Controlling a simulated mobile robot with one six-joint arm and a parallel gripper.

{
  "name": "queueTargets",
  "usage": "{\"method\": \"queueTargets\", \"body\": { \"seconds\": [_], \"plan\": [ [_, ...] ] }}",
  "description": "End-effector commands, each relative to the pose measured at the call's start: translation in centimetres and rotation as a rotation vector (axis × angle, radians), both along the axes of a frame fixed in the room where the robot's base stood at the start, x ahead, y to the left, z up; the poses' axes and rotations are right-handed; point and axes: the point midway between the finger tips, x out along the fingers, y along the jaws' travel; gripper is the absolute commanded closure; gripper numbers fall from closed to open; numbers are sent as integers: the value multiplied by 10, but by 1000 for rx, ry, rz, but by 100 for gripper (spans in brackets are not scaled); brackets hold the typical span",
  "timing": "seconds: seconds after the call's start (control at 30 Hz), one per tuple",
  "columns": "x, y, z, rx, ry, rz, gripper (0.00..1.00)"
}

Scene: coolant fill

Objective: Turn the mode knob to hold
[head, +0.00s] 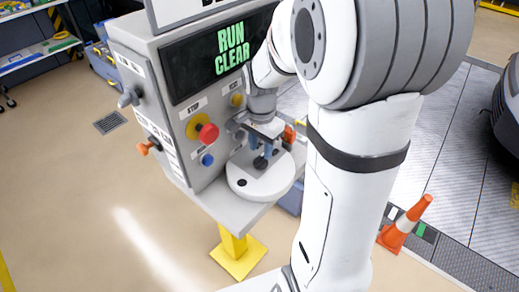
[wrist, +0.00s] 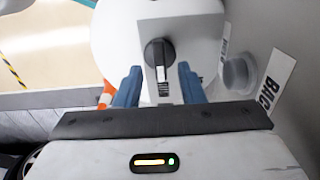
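A black knob (wrist: 160,55) with a pale pointer mark sits on a light grey block in the wrist view. Its mark points down, toward my gripper's body. My gripper (wrist: 158,84) has two blue fingers standing apart, one on each side of the block, with gaps visible between them and the knob. In the head view my gripper (head: 262,146) hangs over the white round plate (head: 248,188) on the machine's shelf, and a dark knob shows just below the fingertips. No label reading "hold" is legible, so I cannot tell the knob's setting. The screen (head: 228,50) reads RUN CLEAR.
The machine's front has a red button (head: 207,133) on yellow, a blue button (head: 207,160) and a yellow button (head: 237,100). Its left side has a grey handle (head: 130,97) and an orange one (head: 147,148). An orange cone (head: 405,226) stands on the floor at right.

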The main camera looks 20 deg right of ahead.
Motion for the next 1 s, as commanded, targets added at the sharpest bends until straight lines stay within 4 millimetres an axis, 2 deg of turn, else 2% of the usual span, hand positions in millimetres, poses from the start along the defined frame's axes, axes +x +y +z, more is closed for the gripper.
{"method": "queueTargets", "body": {
  "seconds": [0.1,0.2,0.53,0.9,1.0],
  "plan": [
    [-1,0,-16,0,4,0,65],
    [0,0,-24,0,0,1,65],
    [0,0,-29,0,-1,1,65],
    [0,0,-28,0,-1,2,95],
    [0,0,-28,0,-1,2,100]
  ]
}}
